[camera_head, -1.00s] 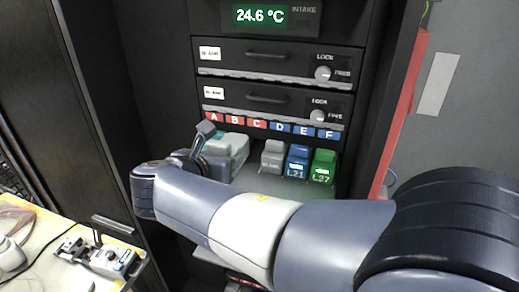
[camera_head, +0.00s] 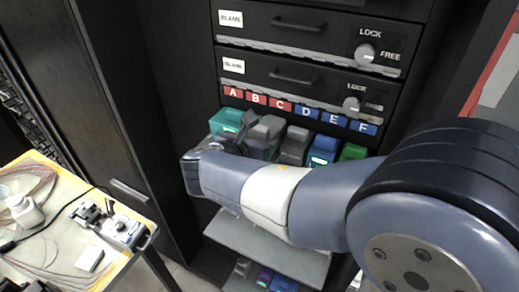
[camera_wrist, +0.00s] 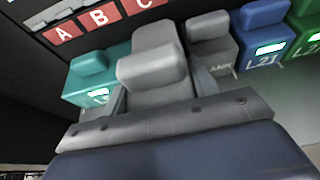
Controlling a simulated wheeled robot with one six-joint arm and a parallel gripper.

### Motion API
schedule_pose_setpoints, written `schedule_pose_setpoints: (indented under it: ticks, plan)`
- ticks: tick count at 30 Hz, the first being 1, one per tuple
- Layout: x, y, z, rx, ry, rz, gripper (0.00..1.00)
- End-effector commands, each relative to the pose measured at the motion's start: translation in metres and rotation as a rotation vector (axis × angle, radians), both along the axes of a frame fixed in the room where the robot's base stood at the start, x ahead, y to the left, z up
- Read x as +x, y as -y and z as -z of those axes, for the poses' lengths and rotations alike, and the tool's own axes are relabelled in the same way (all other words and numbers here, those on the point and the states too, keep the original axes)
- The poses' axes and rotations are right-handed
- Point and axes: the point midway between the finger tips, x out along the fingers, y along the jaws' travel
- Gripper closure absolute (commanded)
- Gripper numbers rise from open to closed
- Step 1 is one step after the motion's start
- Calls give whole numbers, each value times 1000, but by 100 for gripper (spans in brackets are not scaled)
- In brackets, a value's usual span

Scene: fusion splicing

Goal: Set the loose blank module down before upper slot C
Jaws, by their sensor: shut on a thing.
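The loose blank module is a grey block (camera_wrist: 152,70) between the fingers of my gripper (camera_wrist: 160,92) in the wrist view. My gripper is shut on it. The red label C (camera_wrist: 141,5) is above the module in that view. In the head view a grey block (camera_head: 266,129) shows just beyond my gripper (camera_head: 243,147), below labels B and C (camera_head: 280,105). My wrist partly hides it. I cannot tell whether the module touches the shelf.
A teal module (camera_wrist: 88,85) stands close on the left. On the right stand another grey blank module (camera_wrist: 210,45), a blue L21 module (camera_wrist: 262,35) and a green L27 module (camera_wrist: 305,40). A grey shelf (camera_head: 268,250) juts out below my arm. A work table (camera_head: 60,245) is at left.

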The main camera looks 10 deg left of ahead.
Motion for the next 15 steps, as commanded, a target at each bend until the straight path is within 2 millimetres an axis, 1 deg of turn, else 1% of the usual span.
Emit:
schedule_pose_setpoints:
  ticks: [1, 3, 6, 15]
  plan:
    - [0, 0, 8, -6, -4, -2, 69]
    - [0, 0, 19, -5, -4, -1, 69]
    - [0, 0, 29, -3, -2, -2, 69]
    - [0, 0, 32, -1, -1, 0, 69]
